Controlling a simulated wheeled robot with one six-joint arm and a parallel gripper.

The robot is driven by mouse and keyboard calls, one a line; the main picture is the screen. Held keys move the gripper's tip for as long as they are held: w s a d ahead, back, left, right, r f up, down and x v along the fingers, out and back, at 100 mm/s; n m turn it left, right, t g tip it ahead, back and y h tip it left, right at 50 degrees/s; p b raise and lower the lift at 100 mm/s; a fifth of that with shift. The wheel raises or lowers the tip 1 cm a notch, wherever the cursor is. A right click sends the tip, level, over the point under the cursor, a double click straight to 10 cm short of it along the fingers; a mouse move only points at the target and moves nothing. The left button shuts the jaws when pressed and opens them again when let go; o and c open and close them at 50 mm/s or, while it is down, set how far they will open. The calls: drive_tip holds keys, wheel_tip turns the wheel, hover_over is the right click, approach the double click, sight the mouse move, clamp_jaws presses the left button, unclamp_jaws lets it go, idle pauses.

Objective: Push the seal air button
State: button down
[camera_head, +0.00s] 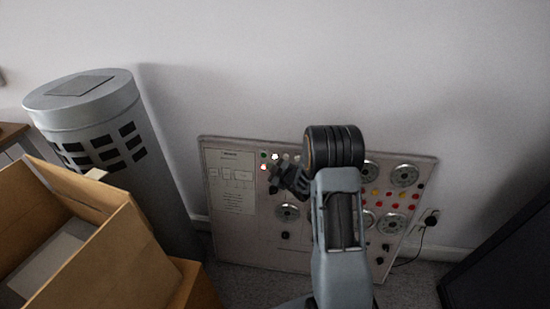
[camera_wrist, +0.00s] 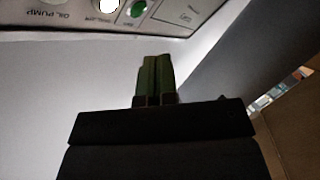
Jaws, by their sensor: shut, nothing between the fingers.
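The control panel (camera_head: 300,255) leans against the wall, with small buttons and lamps at its upper left. Its edge also shows at the top of the wrist view (camera_wrist: 165,22), with an "OIL PUMP" label (camera_wrist: 52,18), a lit white button (camera_wrist: 108,5) and a green button (camera_wrist: 136,8). The other labels are too small or dark to read, so I cannot tell which button is seal air. My gripper (camera_head: 272,176) is in front of the panel's upper left, partly covering it. In the wrist view its fingers (camera_wrist: 155,62) are together and empty, with the buttons beyond their tips.
A grey cylinder (camera_head: 95,115) with dark slots stands left of the panel. An open cardboard box (camera_head: 110,255) is at the lower left. A dark object (camera_head: 500,265) is at the lower right. A black plug with a cable (camera_head: 431,221) is right of the panel.

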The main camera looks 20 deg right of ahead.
drive_tip(key=shift+w+d+f+b, duration=0.2)
drive_tip(key=shift+w+d, duration=0.2)
drive_tip(key=shift+w, duration=0.3)
drive_tip(key=shift+w+d+f+b, duration=0.15)
drive_tip(key=shift+w+d+b, duration=0.2)
drive_tip(key=shift+w, duration=0.3)
drive_tip(key=shift+w+d+f+b, duration=0.15)
drive_tip(key=shift+w+d, duration=0.3)
drive_tip(key=shift+w, duration=0.25)
drive_tip(key=shift+w+d+f, duration=0.1)
drive_tip(key=shift+w, duration=0.1)
idle(0.6)
drive_tip(key=shift+w+d+b, duration=0.1)
drive_tip(key=shift+w+b, duration=0.1)
drive_tip(key=shift+b, duration=0.1)
drive_tip(key=shift+w+d, duration=0.2)
drive_tip(key=shift+w, duration=0.1)
idle(0.7)
drive_tip(key=shift+s+a, duration=0.1)
drive_tip(key=shift+s, duration=0.05)
drive_tip(key=shift+s+a+b, duration=0.3)
drive_tip(key=shift+s+b, duration=0.05)
drive_tip(key=shift+s, duration=0.2)
idle(0.3)
